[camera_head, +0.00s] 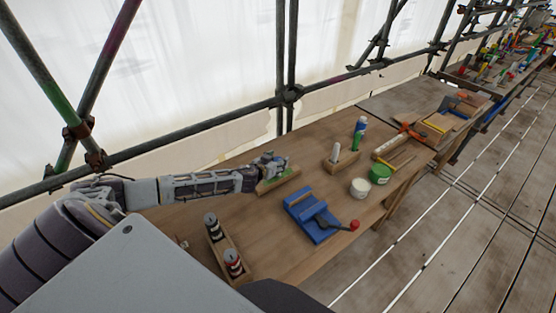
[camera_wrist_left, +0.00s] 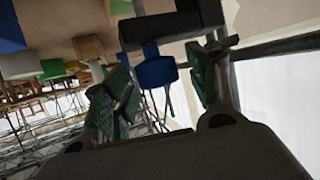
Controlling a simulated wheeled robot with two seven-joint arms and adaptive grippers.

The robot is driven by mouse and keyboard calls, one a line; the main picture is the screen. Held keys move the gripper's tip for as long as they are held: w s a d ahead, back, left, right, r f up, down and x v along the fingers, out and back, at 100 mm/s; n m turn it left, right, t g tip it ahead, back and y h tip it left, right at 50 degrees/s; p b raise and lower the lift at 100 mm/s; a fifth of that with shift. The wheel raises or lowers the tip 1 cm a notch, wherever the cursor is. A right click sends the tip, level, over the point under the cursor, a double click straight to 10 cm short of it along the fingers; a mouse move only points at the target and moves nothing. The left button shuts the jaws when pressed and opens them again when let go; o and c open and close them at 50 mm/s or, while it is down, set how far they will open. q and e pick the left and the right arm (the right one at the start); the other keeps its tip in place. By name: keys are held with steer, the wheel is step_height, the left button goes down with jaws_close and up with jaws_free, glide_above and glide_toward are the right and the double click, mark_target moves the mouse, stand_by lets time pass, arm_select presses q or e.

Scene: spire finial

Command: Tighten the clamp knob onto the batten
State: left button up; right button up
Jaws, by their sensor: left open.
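The wooden batten (camera_head: 279,181) lies on the bench, partly behind my left gripper (camera_head: 273,162). In the left wrist view, a blue knob (camera_wrist_left: 157,73), which looks like the clamp knob, joins a dark block (camera_wrist_left: 172,28) by a short stem. My left gripper, with green finger pads (camera_wrist_left: 160,90), is open, one finger on each side of the knob. I cannot tell whether a pad touches it. In the head view the knob and clamp are too small and covered to make out. My right gripper is not in view.

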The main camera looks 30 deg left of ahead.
arm_select(q)
steer(key=shift+w+f, duration=0.15)
steer(key=shift+w, duration=0.2)
steer(key=shift+c, duration=0.5)
steer(key=c, duration=1)
